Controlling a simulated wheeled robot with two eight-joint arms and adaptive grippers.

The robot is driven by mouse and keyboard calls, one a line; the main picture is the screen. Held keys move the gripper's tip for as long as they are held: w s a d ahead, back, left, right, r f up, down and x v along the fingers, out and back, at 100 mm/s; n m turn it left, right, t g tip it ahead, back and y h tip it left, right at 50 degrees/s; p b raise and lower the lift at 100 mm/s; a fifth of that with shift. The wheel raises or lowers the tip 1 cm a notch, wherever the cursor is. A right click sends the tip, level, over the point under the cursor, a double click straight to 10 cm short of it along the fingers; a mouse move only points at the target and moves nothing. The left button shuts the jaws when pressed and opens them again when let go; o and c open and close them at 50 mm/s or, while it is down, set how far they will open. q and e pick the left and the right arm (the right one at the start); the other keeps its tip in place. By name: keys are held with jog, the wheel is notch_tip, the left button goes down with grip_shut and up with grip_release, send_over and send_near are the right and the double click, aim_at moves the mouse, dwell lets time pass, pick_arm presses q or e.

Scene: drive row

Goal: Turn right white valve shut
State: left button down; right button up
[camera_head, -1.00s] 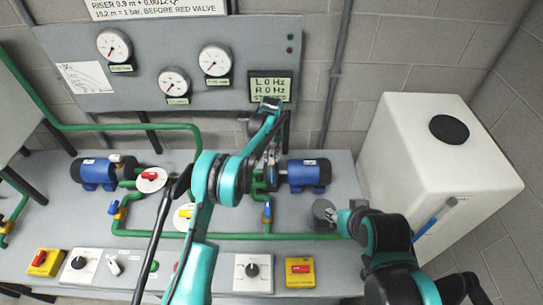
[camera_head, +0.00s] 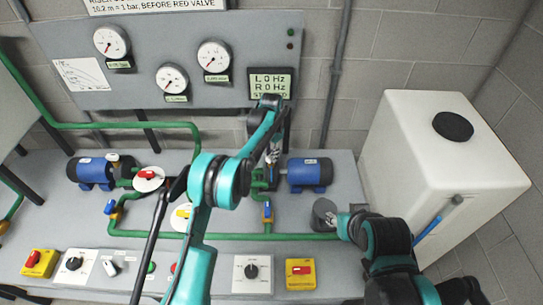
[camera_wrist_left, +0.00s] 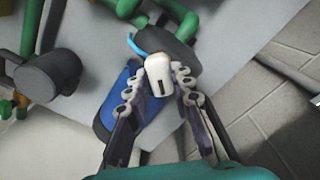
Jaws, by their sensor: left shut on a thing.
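The right white valve's handle (camera_wrist_left: 158,76) is a small white block with a dark slot, between my left gripper's fingers in the left wrist view. My left gripper (camera_wrist_left: 156,84) is shut on it. In the head view my left gripper (camera_head: 271,155) is at the valve beside the right blue motor (camera_head: 308,174), and my own arm and fingers mostly hide the handle. The handle's exact turn angle is hard to tell.
Green pipes (camera_head: 230,236) run along the bench, with a left blue motor (camera_head: 92,173) and a red-handled valve (camera_head: 149,175). Switch boxes (camera_head: 252,274) line the front edge. A white tank (camera_head: 450,165) stands at right.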

aim_at(271, 155)
pick_arm(q)
jog(key=m+b, duration=0.1)
jog(key=m, duration=0.3)
jog(key=shift+m, duration=0.3)
jog(key=m, duration=0.4)
jog(key=shift+m, duration=0.3)
jog(key=c, duration=1.3)
grip_release()
jog(key=shift+r, duration=0.1)
notch_tip(271, 155, up, 12)
jog(key=shift+f, duration=0.1)
